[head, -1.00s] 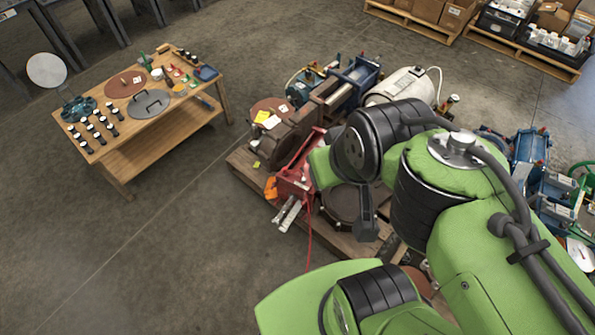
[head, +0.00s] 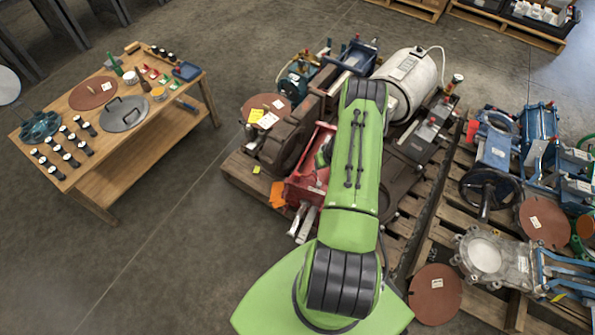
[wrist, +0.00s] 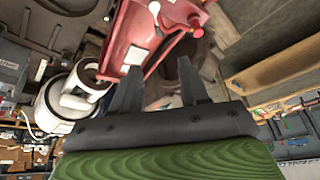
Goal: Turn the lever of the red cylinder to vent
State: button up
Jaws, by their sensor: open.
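The red cylinder (head: 304,186) lies on the pallet in the head view, partly covered by my green arm. In the wrist view, its red body (wrist: 140,35) fills the upper middle, beyond the fingertips. In the head view the gripper is hidden behind my arm.
A large white motor-like drum (head: 408,80) stands close by on the same pallet, with a brown wheel-like part (head: 284,148) left of the red cylinder. A second pallet with valves (head: 487,255) is at right. A wooden table (head: 130,165) stands left, across clear floor.

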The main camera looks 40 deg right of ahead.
aim_at(316, 174)
jog(key=b+x, duration=0.2)
jog(key=x, duration=0.3)
jog(key=b+x, duration=0.2)
jog(key=x, duration=0.4)
jog(key=b+x, duration=0.2)
jog(key=x, duration=0.3)
jog(key=shift+s+f+b, duration=0.25)
jog(key=shift+f+b, duration=0.1)
jog(key=shift+b, duration=0.05)
jog(key=shift+c, duration=0.3)
grip_shut()
